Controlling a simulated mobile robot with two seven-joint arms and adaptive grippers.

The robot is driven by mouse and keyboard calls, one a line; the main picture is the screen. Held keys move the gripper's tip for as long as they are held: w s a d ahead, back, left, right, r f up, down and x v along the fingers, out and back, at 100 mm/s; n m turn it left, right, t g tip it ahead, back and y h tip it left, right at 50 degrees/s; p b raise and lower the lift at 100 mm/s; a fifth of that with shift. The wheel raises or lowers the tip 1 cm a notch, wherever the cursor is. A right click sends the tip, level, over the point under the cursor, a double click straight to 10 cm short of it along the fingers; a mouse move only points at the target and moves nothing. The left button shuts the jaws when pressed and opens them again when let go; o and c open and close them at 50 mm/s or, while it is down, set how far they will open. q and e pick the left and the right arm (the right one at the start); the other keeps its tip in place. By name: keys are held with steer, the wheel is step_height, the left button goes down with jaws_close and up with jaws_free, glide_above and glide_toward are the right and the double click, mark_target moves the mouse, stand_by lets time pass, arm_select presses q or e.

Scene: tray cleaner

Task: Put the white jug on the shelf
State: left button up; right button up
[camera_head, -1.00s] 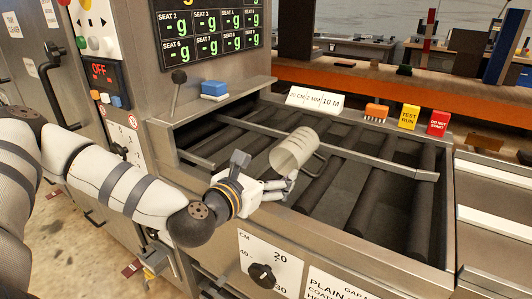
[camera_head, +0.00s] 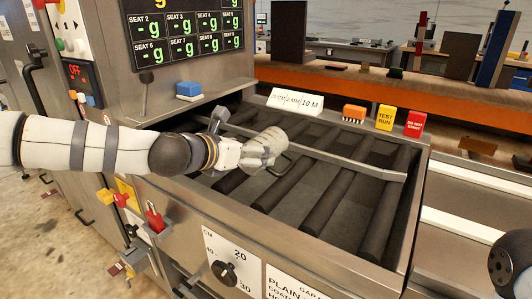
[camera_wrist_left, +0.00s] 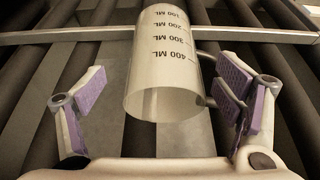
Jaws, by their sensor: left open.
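The white jug (camera_head: 271,137) is a pale cylinder over the roller bed, near the metal crossbar. In the left wrist view the jug (camera_wrist_left: 165,85) shows ML markings, with its rounded rim end facing the camera and a dark handle on its right side. My left gripper (camera_head: 262,152) is at the jug and partly covers it. In the wrist view its open fingers (camera_wrist_left: 165,98) are on both sides of the jug. There is a gap at the left, and the right finger is close to the handle. My right gripper is out of view. I cannot tell which surface is the shelf.
The tray with dark rollers (camera_head: 335,190) has raised metal edges, and a crossbar (camera_head: 340,160) spans it. A white sign (camera_head: 295,103), an orange brush (camera_head: 354,113) and yellow and red blocks stand along its back edge. A blue block (camera_head: 189,90) sits on a left ledge. A brown-orange counter (camera_head: 300,75) runs behind.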

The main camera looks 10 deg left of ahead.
arm_select(q)
steer(key=x, duration=0.5)
steer(key=shift+w+d, duration=0.3)
steer(key=shift+r, duration=0.15)
steer(key=shift+s, duration=0.1)
steer(key=c, duration=1.4)
